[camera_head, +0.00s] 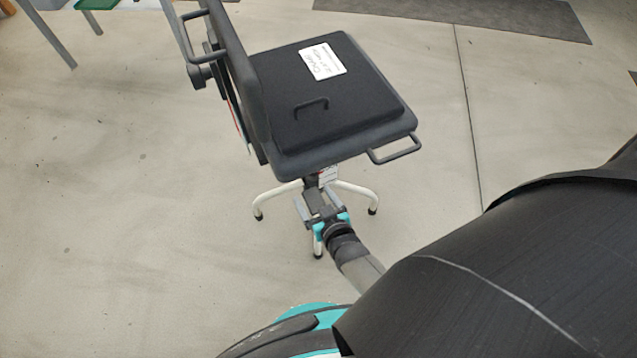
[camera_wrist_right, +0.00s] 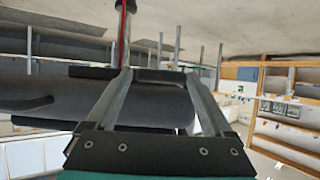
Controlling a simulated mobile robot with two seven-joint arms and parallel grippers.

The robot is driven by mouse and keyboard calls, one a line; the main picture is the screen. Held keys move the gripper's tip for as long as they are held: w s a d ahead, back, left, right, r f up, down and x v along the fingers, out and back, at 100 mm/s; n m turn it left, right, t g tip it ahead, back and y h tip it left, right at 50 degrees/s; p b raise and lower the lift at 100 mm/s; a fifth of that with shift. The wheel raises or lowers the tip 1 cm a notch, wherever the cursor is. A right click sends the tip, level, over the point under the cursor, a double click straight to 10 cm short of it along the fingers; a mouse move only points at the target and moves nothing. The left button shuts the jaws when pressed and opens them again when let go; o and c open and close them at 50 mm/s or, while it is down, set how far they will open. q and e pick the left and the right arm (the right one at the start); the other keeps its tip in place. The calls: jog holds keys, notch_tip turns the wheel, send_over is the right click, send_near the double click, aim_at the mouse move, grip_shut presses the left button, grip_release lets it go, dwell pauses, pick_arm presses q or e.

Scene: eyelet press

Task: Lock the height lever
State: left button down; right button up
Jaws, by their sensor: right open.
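The chair (camera_head: 322,95) has a dark padded seat, a backrest at its left and pale legs (camera_head: 352,188) on the floor. My right gripper (camera_head: 318,194) is just below the seat's near edge, close to the central column. In the right wrist view, my right gripper (camera_wrist_right: 160,78) is open, its two grey fingers apart with the dark underside of the seat (camera_wrist_right: 55,92) behind them. A metal column with a red strip (camera_wrist_right: 123,30) shows beyond the left finger. Dark parts lie near the fingertips; I cannot tell which is the height lever. My left gripper is not in view.
A paper card (camera_head: 322,62) and a small handle (camera_head: 311,106) are on the seat. A loop handle (camera_head: 395,150) sticks out at its right edge. A dark mat (camera_head: 470,15) lies at the back.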

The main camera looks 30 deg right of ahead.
jog(key=shift+s+r, duration=0.2)
jog(key=shift+s, duration=0.15)
pick_arm(q)
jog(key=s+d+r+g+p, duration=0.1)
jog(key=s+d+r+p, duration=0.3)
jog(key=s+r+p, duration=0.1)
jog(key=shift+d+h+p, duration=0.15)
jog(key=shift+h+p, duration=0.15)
jog(key=shift+p, duration=0.05)
pick_arm(e)
jog(key=v, duration=1.4)
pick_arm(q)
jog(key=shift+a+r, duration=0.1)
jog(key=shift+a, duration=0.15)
pick_arm(e)
jog(key=shift+s+r, duration=0.1)
